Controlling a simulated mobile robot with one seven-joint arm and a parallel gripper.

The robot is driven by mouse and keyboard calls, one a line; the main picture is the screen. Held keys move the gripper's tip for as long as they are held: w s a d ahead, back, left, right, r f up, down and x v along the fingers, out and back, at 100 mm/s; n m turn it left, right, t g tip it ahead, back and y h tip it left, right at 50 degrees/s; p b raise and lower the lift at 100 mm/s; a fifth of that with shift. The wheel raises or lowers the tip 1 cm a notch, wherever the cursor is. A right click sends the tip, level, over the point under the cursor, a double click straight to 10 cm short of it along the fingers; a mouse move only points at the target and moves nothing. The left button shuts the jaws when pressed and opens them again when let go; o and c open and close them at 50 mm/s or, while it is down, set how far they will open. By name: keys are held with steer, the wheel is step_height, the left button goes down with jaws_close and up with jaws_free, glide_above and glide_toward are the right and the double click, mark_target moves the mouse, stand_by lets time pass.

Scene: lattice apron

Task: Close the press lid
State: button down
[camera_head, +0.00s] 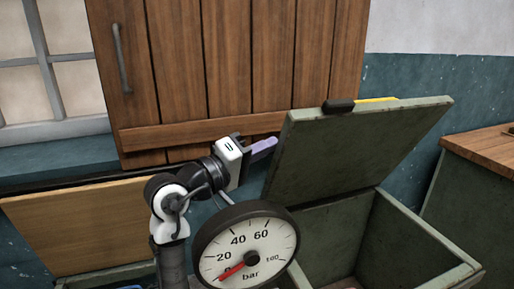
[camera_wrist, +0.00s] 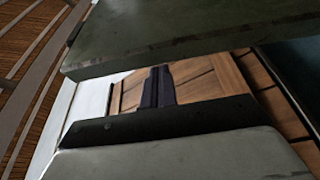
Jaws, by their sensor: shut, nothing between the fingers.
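The green lid (camera_head: 350,150) stands raised and tilted on a green box (camera_head: 418,251) in the head view. A dark handle (camera_head: 339,106) sits on its upper edge, with a yellow strip (camera_head: 376,99) beside it. My gripper (camera_head: 275,145) is shut and empty at the lid's left edge. In the wrist view, the closed fingers (camera_wrist: 158,72) point toward the edge of the green lid (camera_wrist: 190,45). I cannot tell whether they touch it. The box's inside is partly hidden by the lid and gauge.
A round bar gauge (camera_head: 246,247), needle near 0, stands in front of the green box. A second box with a raised wooden lid (camera_head: 80,225) is at left. A plank shutter (camera_head: 230,70) is behind my arm, and a wooden counter (camera_head: 485,152) is at right.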

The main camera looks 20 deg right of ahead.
steer(key=shift+s+a+f+m+g+h+b, duration=0.15)
steer(key=shift+s+f+m+b, duration=0.25)
steer(key=shift+s, duration=0.35)
steer(key=shift+s+f+m+g+h+b, duration=0.1)
steer(key=shift+s+f+m+h+b, duration=0.15)
steer(key=shift+s+m+b, duration=0.35)
steer(key=shift+s+a+f+m+g+h+b, duration=0.1)
steer(key=shift+s+f+m+b, duration=0.25)
steer(key=shift+s, duration=0.5)
steer(key=shift+d, duration=0.1)
